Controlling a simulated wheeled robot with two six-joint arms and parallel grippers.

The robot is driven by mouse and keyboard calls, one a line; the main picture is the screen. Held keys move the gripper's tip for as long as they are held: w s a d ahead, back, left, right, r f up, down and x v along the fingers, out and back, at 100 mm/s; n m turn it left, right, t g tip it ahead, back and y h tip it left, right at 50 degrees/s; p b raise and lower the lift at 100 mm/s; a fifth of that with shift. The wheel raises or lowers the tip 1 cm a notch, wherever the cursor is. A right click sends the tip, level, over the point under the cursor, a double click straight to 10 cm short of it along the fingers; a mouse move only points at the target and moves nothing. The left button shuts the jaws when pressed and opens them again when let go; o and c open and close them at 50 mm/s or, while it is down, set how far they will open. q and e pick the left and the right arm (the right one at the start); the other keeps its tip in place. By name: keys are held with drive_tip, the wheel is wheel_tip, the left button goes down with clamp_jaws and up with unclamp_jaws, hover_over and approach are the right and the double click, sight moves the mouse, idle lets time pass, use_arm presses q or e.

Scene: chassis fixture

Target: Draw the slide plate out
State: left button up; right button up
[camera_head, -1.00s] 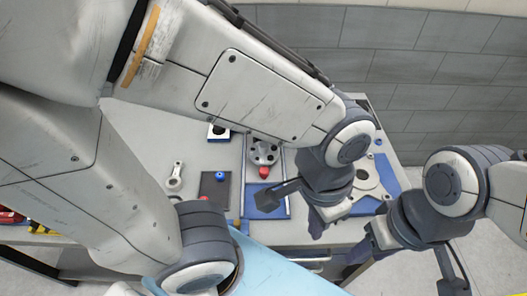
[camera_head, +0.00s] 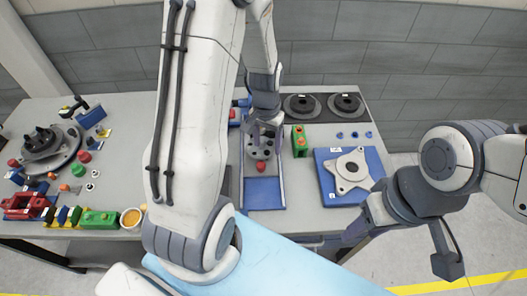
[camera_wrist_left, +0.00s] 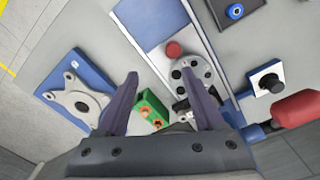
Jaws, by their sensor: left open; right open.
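A framed slide track (camera_head: 264,194) with a blue bed stands near the middle of the table in the head view. A grey plate with a round holed disc (camera_head: 261,151) sits in it, with a red knob (camera_head: 260,166) on its near side. My left gripper (camera_head: 262,124) is over the far end of the disc. In the left wrist view the disc (camera_wrist_left: 204,72) and red knob (camera_wrist_left: 173,50) show, and the left gripper (camera_wrist_left: 163,84) is open and empty, one finger overlapping the disc. My right gripper (camera_head: 405,240) is open and empty off the table's near right.
A green block (camera_head: 299,140) stands close right of the track. A blue tray with a grey flange (camera_head: 351,169) lies further right. Dark discs (camera_head: 302,106) lie at the back. Several parts and a dark flange (camera_head: 46,145) crowd the left. My left arm hides part of the table.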

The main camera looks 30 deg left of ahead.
sight(261, 164)
use_arm(q)
drive_tip(key=shift+n, duration=0.4)
drive_tip(key=f, duration=0.4)
drive_tip(key=a+f, duration=0.1)
drive_tip(key=f, duration=0.3)
drive_tip(key=a+f+p, duration=0.1)
drive_tip(key=f, duration=0.2)
drive_tip(key=shift+w+a+f, duration=0.1)
drive_tip(key=shift+a+f, duration=0.05)
drive_tip(key=shift+f, duration=0.25)
clamp_jaws()
idle(0.6)
